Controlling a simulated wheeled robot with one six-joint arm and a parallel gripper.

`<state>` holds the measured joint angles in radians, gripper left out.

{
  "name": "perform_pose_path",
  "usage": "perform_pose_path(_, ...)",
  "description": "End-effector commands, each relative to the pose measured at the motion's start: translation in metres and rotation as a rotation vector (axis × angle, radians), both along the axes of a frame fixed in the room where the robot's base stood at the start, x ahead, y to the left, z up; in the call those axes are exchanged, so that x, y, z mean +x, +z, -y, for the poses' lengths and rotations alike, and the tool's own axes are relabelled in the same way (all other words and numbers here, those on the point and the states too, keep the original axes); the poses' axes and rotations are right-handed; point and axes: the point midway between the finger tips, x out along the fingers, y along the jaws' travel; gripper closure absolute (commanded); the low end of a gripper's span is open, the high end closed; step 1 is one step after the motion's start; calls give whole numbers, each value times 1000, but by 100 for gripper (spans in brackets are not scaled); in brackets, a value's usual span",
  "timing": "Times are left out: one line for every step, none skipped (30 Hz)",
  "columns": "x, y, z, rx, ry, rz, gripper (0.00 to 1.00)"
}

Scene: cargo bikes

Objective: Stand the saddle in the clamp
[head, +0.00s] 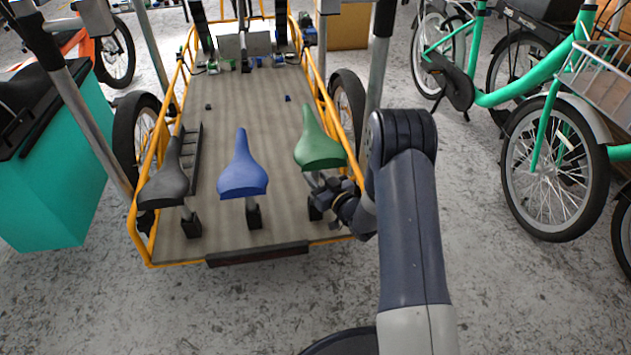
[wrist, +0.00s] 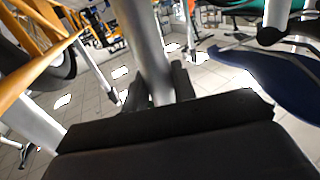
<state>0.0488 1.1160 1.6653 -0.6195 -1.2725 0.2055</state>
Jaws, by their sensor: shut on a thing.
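A green saddle (head: 319,148) is at the right front of the cargo bed, upright on a silver post. My gripper (head: 338,196) is shut on that post below the saddle, coming from the right. In the wrist view the silver post (wrist: 150,50) passes between my dark fingers (wrist: 157,88). A black clamp (head: 315,210) shows at the foot of the post, partly hidden by my gripper. I cannot tell whether the post is seated in it. A blue saddle (head: 242,170) and a black saddle (head: 166,178) stand on posts in their own black clamps to the left.
The cargo bed (head: 245,100) has yellow side rails (head: 315,75) and is mostly clear behind the saddles. Small parts lie toward its far end. A teal box (head: 55,170) stands at left, and green bikes (head: 520,90) stand at right. The floor in front is free.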

Motion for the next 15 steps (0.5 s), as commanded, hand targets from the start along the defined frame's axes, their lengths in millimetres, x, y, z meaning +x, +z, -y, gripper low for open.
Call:
perform_pose_path(1, 17, 0, 1, 0, 7, 100)
perform_pose_path(1, 22, 0, 1, 0, 6, 100)
perform_pose_path(1, 28, 0, 1, 0, 6, 100)
perform_pose_path(1, 32, 0, 1, 0, 6, 100)
perform_pose_path(1, 35, 0, 2, 0, 5, 100)
perform_pose_path(1, 39, 0, 1, 0, 4, 100)
perform_pose_path(1, 41, 0, 1, 0, 4, 100)
perform_pose_path(1, 44, 0, 1, 0, 4, 100)
perform_pose_path(1, 47, 0, 2, 0, 5, 100)
perform_pose_path(1, 49, 0, 2, 0, 5, 100)
perform_pose_path(1, 51, 0, 2, 0, 5, 100)
perform_pose_path(1, 53, 0, 2, 0, 5, 100)
perform_pose_path(1, 54, 0, 2, 0, 5, 100)
perform_pose_path(1, 55, 0, 2, 0, 5, 100)
perform_pose_path(1, 56, 0, 2, 0, 5, 100)
